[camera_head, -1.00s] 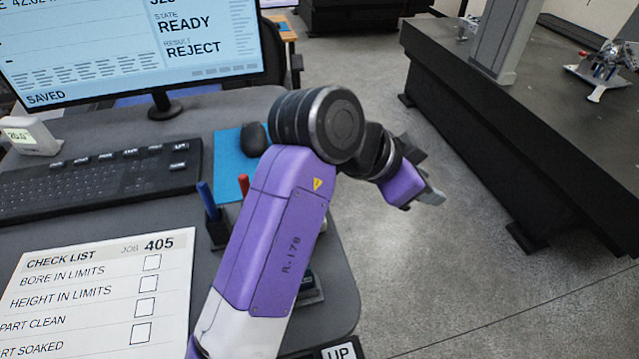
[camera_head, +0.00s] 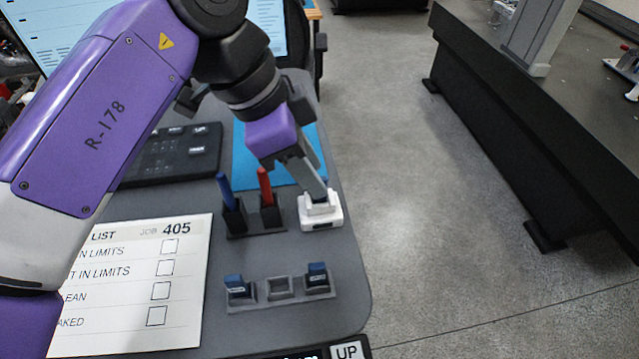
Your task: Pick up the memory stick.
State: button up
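Small dark blue memory sticks stand in a grey slotted rack (camera_head: 281,290) on the desk, one in the left slot (camera_head: 236,285) and one in the right slot (camera_head: 317,273). The rack's middle slot looks empty. My gripper (camera_head: 318,192) points down at a small white dock (camera_head: 321,218) behind the rack, near the desk's right edge. Its fingertips are at the top of the dock. A sliver of dark blue shows beside the fingertips. The fingers hide most of that spot, so I cannot tell whether they grip anything.
A pen stand (camera_head: 253,219) with a blue pen (camera_head: 226,190) and a red pen (camera_head: 265,187) is just left of the dock. A checklist sheet (camera_head: 135,300), a keyboard (camera_head: 170,158) and a blue mat (camera_head: 262,165) lie on the desk. Open floor is to the right.

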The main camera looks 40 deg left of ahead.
jog(key=shift+p+x, duration=0.35)
jog(key=shift+x, duration=1.45)
jog(key=shift+w+a, duration=0.1)
grip_shut()
jog(key=shift+r+p, duration=0.7)
jog(key=shift+r, duration=0.15)
notch_tip(320, 180, up, 18)
jog(key=p, duration=0.3)
jog(key=shift+r, duration=0.2)
jog(key=shift+r, duration=0.15)
